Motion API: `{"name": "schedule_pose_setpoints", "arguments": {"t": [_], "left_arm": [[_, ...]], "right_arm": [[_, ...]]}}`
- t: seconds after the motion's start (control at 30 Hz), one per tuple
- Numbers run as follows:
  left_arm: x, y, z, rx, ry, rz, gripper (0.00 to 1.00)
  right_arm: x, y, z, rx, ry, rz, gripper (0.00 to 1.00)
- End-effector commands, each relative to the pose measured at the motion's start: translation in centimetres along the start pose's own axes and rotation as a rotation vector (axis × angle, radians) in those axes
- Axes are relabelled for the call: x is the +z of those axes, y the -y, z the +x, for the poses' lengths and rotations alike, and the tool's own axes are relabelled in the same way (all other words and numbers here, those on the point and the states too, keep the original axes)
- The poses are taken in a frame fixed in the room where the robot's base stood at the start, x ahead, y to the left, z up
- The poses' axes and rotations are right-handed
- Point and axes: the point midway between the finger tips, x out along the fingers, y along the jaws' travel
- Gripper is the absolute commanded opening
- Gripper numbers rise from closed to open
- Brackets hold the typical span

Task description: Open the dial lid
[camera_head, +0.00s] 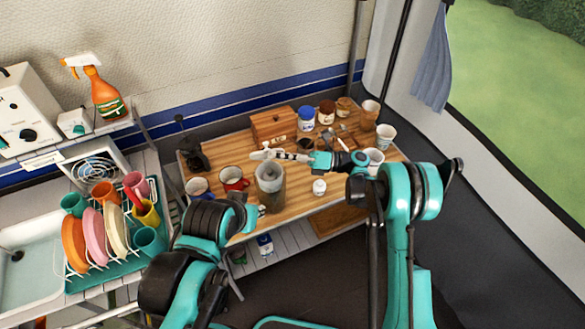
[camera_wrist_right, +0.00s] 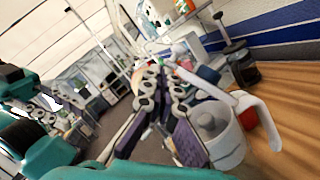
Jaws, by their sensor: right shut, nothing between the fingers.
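A tall grey, see-through container with a rounded lid (camera_head: 268,170) stands upright on the wooden table, front of centre. In the right wrist view a pale container with a grey round knob (camera_wrist_right: 208,122) and a white curved handle shows at the right, close beside the fingers; I take it for the same one. My right gripper (camera_head: 262,155) comes in from the right, its fingers shut and empty, just behind and above the lid. I cannot tell whether they touch it. In its wrist view the shut fingers (camera_wrist_right: 158,72) point away.
Mugs, among them a red mug (camera_head: 234,179), stand left of the container. A wooden box (camera_head: 273,125), jars and cups fill the table's back and right. A small white bottle (camera_head: 319,187) stands to the right. A dish rack (camera_head: 112,268) is at left.

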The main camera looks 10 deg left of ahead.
Motion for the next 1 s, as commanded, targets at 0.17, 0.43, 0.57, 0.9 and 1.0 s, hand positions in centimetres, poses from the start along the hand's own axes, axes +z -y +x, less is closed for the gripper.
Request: {"name": "schedule_pose_setpoints", "arguments": {"t": [0.17,0.43,0.57,0.9,1.0], "left_arm": [[0.6,0.0,0.9,0.000,0.000,0.000,0.24],[1.2,0.0,1.7,0.000,0.000,0.000,0.24],[1.4,0.0,2.0,0.000,0.000,0.000,0.24],[1.7,0.0,2.3,0.000,0.000,0.000,0.24],[1.7,0.0,2.3,0.000,0.000,0.000,0.24]], "right_arm": [[1.6,0.5,0.5,0.001,0.000,-0.001,0.00],[3.6,1.2,1.0,0.001,0.000,-0.001,0.00],[4.2,1.6,1.2,0.001,0.000,-0.002,0.00],[5.2,2.2,1.4,0.001,0.000,-0.002,0.00],[5.3,2.2,1.4,0.001,0.000,-0.002,0.00]]}}
